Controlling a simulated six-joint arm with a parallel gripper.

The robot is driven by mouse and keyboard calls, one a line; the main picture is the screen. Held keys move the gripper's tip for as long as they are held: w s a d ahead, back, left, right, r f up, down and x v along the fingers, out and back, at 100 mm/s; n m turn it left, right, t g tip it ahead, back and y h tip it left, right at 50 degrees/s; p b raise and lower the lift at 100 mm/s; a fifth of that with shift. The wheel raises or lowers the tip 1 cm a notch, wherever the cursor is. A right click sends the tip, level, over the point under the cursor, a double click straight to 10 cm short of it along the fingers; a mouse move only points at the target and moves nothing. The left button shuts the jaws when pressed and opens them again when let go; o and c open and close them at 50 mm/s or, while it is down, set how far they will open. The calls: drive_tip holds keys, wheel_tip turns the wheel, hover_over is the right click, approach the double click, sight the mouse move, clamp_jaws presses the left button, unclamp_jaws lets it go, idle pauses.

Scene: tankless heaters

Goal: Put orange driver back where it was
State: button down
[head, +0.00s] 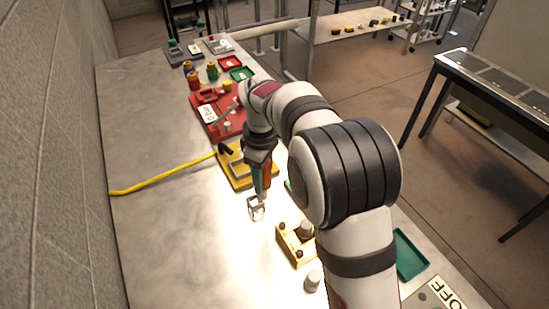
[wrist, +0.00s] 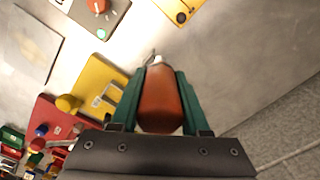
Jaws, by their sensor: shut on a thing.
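My gripper (head: 262,190) points down over the bright middle of the metal bench in the head view. Its green fingers, also in the wrist view (wrist: 165,70), are closed on the orange driver (wrist: 160,102). The driver's orange handle fills the space between the fingers, and a short bit of its metal shaft shows beyond them. In the head view a small strip of the orange handle (head: 267,174) shows.
A yellow board (head: 236,178) with a yellow cable (head: 165,186) lies behind my gripper. A red board (head: 203,121) is farther back. A yellow block with knobs (head: 291,249) and a grey cylinder (head: 312,281) are nearer. The bench's left side is mostly clear, beside a wall.

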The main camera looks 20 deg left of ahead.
drive_tip(key=shift+n, duration=0.9)
drive_tip(key=a+f, duration=0.1)
drive_tip(key=f, duration=0.2)
drive_tip(key=w+a+f, duration=0.1)
drive_tip(key=f, duration=0.2)
drive_tip(key=a+f, duration=0.1)
drive_tip(key=f, duration=0.2)
drive_tip(key=shift+w+f, duration=0.25)
drive_tip(key=shift+f, duration=0.1)
drive_tip(key=shift+f, duration=0.15)
drive_tip(key=shift+c, duration=1.9)
unclamp_jaws()
